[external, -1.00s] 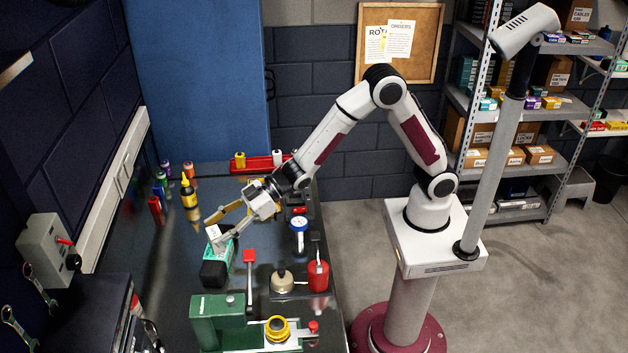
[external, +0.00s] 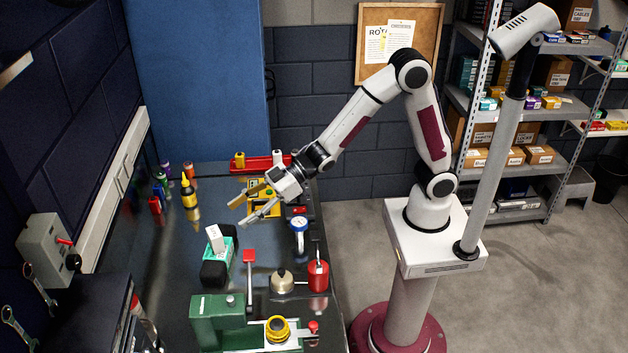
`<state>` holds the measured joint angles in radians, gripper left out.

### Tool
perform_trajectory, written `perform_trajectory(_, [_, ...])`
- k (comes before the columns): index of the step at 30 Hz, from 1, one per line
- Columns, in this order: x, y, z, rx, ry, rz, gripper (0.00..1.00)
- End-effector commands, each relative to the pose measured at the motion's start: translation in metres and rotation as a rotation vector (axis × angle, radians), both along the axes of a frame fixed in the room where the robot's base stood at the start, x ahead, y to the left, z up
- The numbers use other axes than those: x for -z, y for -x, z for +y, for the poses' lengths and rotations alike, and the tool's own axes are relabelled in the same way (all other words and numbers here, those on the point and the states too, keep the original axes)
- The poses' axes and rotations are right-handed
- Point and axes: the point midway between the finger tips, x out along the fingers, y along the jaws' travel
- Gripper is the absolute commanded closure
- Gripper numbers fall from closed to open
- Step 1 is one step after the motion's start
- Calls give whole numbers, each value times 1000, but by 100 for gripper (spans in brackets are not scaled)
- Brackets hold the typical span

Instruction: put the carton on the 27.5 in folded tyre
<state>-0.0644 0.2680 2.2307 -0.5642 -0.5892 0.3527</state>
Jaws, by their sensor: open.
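The small white carton (external: 214,238) stands, slightly tilted in the picture, on the teal sleeve of a black folded tyre (external: 214,274) on the bench. It sits toward the tyre's far end, and its underside contact is hidden. The tyre's size marking cannot be read. My gripper (external: 243,212) is open and empty, up and to the right of the carton, clear of it. A yellow item (external: 264,208) lies behind the gripper, partly hidden by it.
Several bottles, one a yellow one (external: 189,194), stand at the back left. A red tray (external: 262,163) is at the back. A blue-rimmed gauge (external: 299,225), a red-handled tool (external: 249,258), a red can (external: 318,275) and a green machine (external: 217,320) are right and in front.

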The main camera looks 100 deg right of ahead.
Motion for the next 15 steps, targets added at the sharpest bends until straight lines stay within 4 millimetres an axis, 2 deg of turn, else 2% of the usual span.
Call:
perform_trajectory(7, [-10, 20, -9, 0, 0, -1, 48])
perform_trajectory(15, [-14, 31, -13, 0, 0, -1, 48])
